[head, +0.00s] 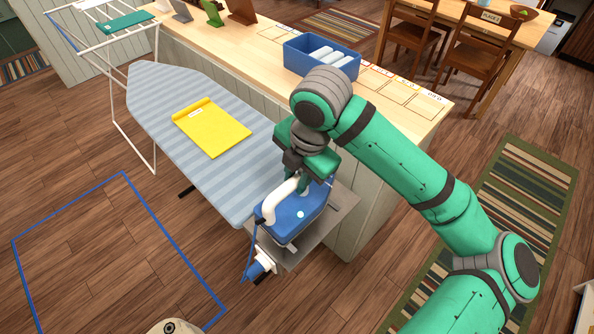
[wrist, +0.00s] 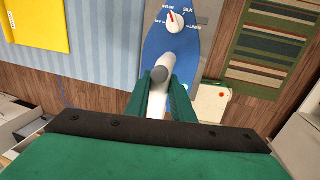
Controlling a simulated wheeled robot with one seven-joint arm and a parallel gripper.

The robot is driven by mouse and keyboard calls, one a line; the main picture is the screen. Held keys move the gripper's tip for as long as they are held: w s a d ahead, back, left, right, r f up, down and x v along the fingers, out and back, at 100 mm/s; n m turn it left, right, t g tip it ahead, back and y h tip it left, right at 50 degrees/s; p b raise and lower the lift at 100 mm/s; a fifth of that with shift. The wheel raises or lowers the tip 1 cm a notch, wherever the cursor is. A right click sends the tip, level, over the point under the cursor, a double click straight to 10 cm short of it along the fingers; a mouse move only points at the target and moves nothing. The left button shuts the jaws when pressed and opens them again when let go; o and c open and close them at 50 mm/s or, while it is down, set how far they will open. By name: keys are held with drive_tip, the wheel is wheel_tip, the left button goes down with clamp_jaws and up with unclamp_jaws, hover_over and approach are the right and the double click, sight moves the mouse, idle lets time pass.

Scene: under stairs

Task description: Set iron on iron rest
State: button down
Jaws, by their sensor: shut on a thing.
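The iron (head: 296,212) is blue with a white handle, and it is at the near end of the ironing board in the head view. In the wrist view the iron (wrist: 183,50) shows its dial and its pointed body. My gripper (head: 305,184) is shut on the iron's white handle; in the wrist view its green fingers (wrist: 163,100) stand on both sides of the handle. The iron rest (head: 322,223) is a grey metal plate at the board's near end, below the iron and partly hidden by it. I cannot tell whether the iron touches it.
A yellow folded cloth (head: 211,127) lies on the striped ironing board (head: 160,98). A wooden counter (head: 270,50) beside it holds a blue bin (head: 293,57) with white rolls. A blue floor outline (head: 68,212) is at left. A green striped rug (head: 520,190) is at right.

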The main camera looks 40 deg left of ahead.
sight(296, 197)
drive_tip(key=shift+d+x, duration=0.25)
drive_tip(key=shift+x, duration=1)
drive_tip(key=shift+d+x, duration=0.25)
drive_tip(key=shift+x, duration=1)
drive_tip(key=shift+f, duration=0.4)
drive_tip(key=c, duration=1.5)
unclamp_jaws()
drive_tip(key=shift+o, duration=0.2)
drive_tip(key=v, duration=1.1)
drive_tip(key=shift+s+d+f, duration=0.1)
drive_tip(key=shift+f, duration=0.05)
